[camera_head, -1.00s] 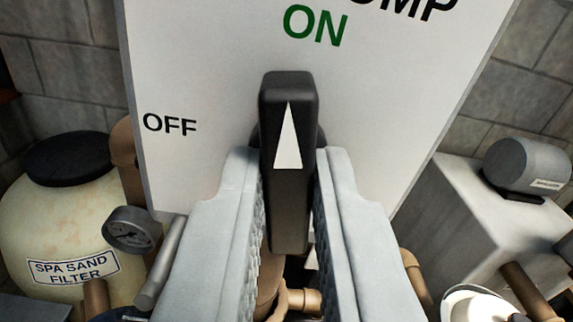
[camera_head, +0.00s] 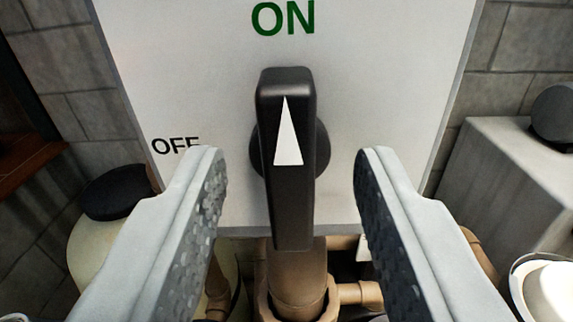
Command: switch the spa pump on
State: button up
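The spa pump switch is a black rotary knob (camera_head: 288,190) with a white triangle pointer, mounted on a white panel (camera_head: 200,100). The knob stands upright and its pointer aims up at the green "ON" label (camera_head: 283,18). The "OFF" label (camera_head: 175,145) is to the left of the knob, partly covered by my left finger. My gripper (camera_head: 288,175) is open, with one grey textured finger on each side of the knob. There is a clear gap between each finger and the knob, so it holds nothing.
Brown pipes (camera_head: 297,285) run below the panel. A pale tank with a black lid (camera_head: 115,192) stands at lower left. A grey concrete block (camera_head: 495,165) and a white round-topped container (camera_head: 550,290) are at right. Block walls lie behind.

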jog(key=s, duration=0.7)
dwell(0.3)
jog(key=shift+s, duration=0.1)
jog(key=s+f, duration=0.4)
jog(key=s, duration=1)
jog(key=s+f, duration=0.4)
jog(key=s, duration=1)
jog(key=s+f, duration=1.8)
jog(key=s, duration=0.2)
jog(key=shift+s+f+n+g, duration=0.2)
jog(key=shift+n+g, duration=0.1)
